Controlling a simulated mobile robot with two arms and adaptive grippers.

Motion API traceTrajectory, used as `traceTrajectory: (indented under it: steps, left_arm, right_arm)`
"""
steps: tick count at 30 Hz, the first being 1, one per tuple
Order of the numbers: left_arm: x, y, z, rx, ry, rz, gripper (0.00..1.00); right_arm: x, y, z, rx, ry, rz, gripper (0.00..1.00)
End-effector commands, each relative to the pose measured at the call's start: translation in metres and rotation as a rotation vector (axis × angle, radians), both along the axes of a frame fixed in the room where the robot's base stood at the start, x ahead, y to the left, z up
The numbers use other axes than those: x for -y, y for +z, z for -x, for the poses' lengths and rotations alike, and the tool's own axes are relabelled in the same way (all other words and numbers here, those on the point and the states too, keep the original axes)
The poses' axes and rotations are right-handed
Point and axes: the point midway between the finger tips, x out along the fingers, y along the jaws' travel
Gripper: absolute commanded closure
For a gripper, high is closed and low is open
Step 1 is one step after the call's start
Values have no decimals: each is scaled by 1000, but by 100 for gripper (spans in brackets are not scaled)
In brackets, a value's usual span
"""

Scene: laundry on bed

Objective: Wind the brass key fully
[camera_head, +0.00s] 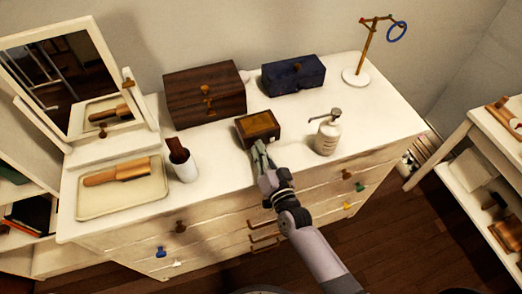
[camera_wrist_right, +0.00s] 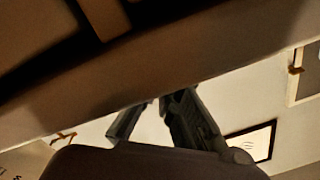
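A small dark wooden box (camera_head: 257,128) with a golden-brown top panel sits on the white dresser top (camera_head: 225,170). My right gripper (camera_head: 259,147) is at the front face of this box, its fingertips close together. In the right wrist view the fingertips (camera_wrist_right: 158,103) come near a large, blurred brown surface (camera_wrist_right: 90,85). I cannot make out a brass key in either view. The fingers may hide it, so I cannot tell whether they hold anything. My left gripper is not in view.
A large wooden box (camera_head: 205,97) and a dark blue box (camera_head: 293,76) stand behind. A pump bottle (camera_head: 327,136) is close on the right. A white cup (camera_head: 183,167) with a brown item, and a tray (camera_head: 140,201) with a brush, are on the left.

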Motion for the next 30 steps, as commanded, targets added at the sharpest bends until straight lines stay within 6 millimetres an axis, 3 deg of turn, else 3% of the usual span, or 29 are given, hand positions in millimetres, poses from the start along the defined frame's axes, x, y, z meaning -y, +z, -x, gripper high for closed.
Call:
traceTrajectory:
  steps: [7,9,17,26,30]
  left_arm:
    - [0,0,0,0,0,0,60]
    - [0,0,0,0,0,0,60]
    - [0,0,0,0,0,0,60]
    - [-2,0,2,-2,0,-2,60]
    - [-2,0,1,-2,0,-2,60]
  right_arm:
    - [0,-1,0,-1,0,1,100]
    - [0,-1,0,-1,0,1,91]
    - [0,0,0,0,-1,1,75]
    - [1,0,1,-1,0,1,75]
    - [6,-1,14,-2,0,2,75]
